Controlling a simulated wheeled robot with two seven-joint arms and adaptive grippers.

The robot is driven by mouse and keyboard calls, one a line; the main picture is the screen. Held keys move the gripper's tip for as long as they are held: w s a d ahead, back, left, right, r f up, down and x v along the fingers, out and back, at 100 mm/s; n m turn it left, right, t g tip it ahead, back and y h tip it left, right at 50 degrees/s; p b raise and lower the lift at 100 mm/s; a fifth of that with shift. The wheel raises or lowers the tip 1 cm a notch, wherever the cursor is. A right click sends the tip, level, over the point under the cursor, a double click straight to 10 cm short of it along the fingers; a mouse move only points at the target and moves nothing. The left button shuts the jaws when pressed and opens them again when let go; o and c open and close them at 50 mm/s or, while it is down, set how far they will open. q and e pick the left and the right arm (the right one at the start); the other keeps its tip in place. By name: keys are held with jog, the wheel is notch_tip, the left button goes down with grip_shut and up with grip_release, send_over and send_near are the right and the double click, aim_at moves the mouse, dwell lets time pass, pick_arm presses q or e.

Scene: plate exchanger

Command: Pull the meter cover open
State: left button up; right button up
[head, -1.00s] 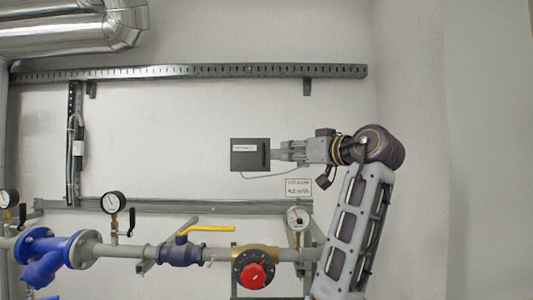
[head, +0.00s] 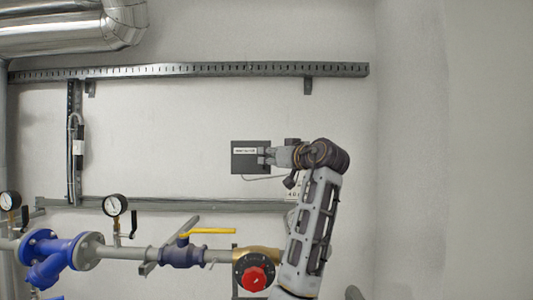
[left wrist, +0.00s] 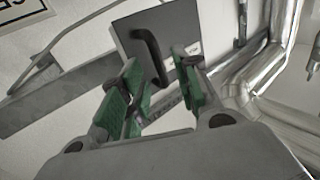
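The meter cover (head: 242,164) is a dark grey square panel on the wall with a small white label. It also shows in the left wrist view (left wrist: 186,20), with a black bar handle (left wrist: 151,55) standing out from it. My left gripper (head: 263,156) is in front of the cover's right part and hides the handle in the head view. In the left wrist view my left gripper (left wrist: 155,62) is open, with its green-padded fingers apart on either side of the handle. I cannot tell whether a pad touches it. The cover looks closed. My right gripper is not in view.
Below the cover runs a pipe with a yellow-lever valve (head: 183,250), a red knob (head: 254,279) and a black-rimmed gauge (head: 115,205). A slotted rail (head: 190,71) crosses the wall above. The wall to the right is bare.

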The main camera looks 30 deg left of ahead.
pick_arm(q)
jog(key=shift+x, duration=1.05)
grip_shut()
